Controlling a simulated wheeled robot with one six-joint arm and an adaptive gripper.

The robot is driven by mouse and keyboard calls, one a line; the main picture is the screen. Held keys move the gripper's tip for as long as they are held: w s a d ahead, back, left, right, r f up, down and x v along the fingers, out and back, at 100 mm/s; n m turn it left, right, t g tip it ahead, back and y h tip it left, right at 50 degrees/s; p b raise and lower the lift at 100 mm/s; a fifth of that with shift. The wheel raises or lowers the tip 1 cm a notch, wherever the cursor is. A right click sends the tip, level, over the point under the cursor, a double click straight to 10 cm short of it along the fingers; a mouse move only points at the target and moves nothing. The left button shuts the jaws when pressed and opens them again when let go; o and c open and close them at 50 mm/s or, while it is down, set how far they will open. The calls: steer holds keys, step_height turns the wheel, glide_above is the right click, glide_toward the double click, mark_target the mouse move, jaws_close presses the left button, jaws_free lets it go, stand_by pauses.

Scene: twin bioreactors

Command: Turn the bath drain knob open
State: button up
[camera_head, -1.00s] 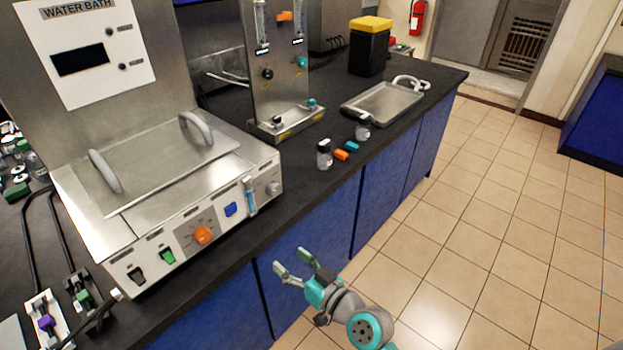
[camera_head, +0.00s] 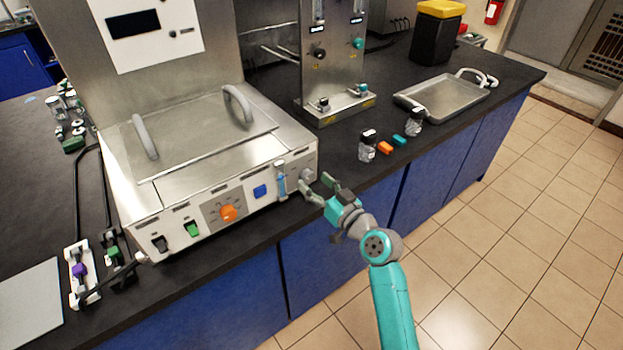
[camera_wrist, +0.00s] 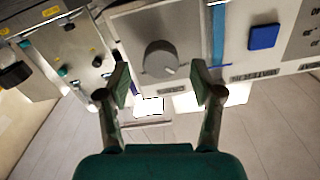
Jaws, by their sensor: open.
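The water bath (camera_head: 150,205) is a steel box with a lid and a front control panel. Its grey round drain knob (camera_wrist: 160,58) is at the panel's right end. In the wrist view the knob lies just beyond and between my open fingertips. It shows a pale pointer mark near its lower right edge. My gripper (camera_wrist: 160,82) is open and empty, and neither finger visibly touches the knob. In the head view my gripper (camera_head: 318,188) is at the panel's right end and partly covers the knob.
A blue square button (camera_head: 260,191), an orange dial (camera_head: 228,213) and a clear-blue sight tube (camera_head: 280,180) sit left of the knob. A small bottle (camera_head: 367,147) and orange and teal caps stand on the black bench to the right. A steel tray (camera_head: 450,97) lies further back.

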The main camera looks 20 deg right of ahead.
steer(key=shift+x, duration=1.2)
steer(key=shift+a, duration=0.1)
steer(key=c, duration=1.1)
steer(key=shift+c, duration=0.2)
